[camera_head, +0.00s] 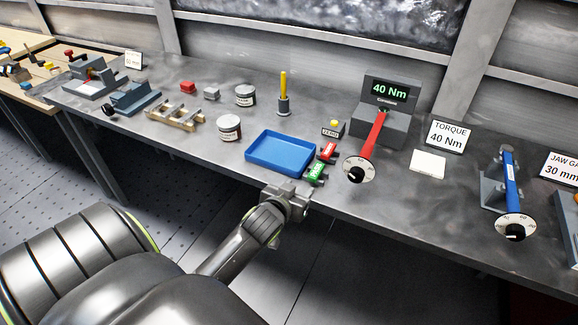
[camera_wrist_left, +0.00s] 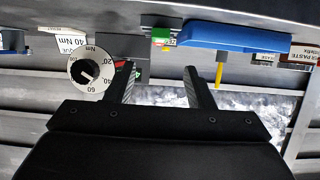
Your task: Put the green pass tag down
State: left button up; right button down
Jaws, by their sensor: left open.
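The green pass tag (camera_head: 316,171) is at the bench's front edge, just right of the blue tray and in front of a red tag (camera_head: 328,152). My left gripper (camera_head: 297,192) is open at the bench edge, just below and left of the green tag in the head view. In the left wrist view the gripper (camera_wrist_left: 161,78) has its two fingers apart with nothing between them. The green tag (camera_wrist_left: 160,33) shows beyond the fingers there, apart from them. My right gripper is out of view.
The blue tray (camera_head: 282,135) is empty and close to my left gripper. A red-handled torque wrench (camera_head: 374,135) with a dial stands to the right by the 40 Nm display (camera_head: 389,91). A yellow-handled tool (camera_head: 283,85) and cans (camera_head: 229,126) stand behind and left.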

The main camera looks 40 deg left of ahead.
pick_arm(q)
jog(key=v, duration=0.5)
jog(key=shift+s+d+b, duration=0.1)
jog(key=shift+b, duration=0.3)
jog(key=shift+f, duration=0.1)
notch_tip(320, 180, down, 18)
jog(key=s+a+g, duration=0.2)
jog(key=g, duration=0.1)
jog(key=s+d+f+m+g+h, duration=0.1)
jog(key=s+f+g, duration=0.5)
jog(key=s+f, duration=1.4)
notch_tip(320, 180, down, 5)
jog(key=shift+s+d+r+m, duration=0.1)
jog(key=shift+s+d+m, duration=0.25)
jog(key=shift+d, duration=0.25)
jog(key=shift+o, duration=0.5)
jog(key=s+d+f+g, duration=0.1)
jog(key=s+f, duration=0.1)
jog(key=s, duration=0.5)
jog(key=s+d+f+g+h, duration=0.1)
jog(key=s+f, duration=0.2)
jog(key=s, duration=0.4)
jog(key=shift+d+f+g, duration=0.35)
jog(key=shift+g, duration=0.05)
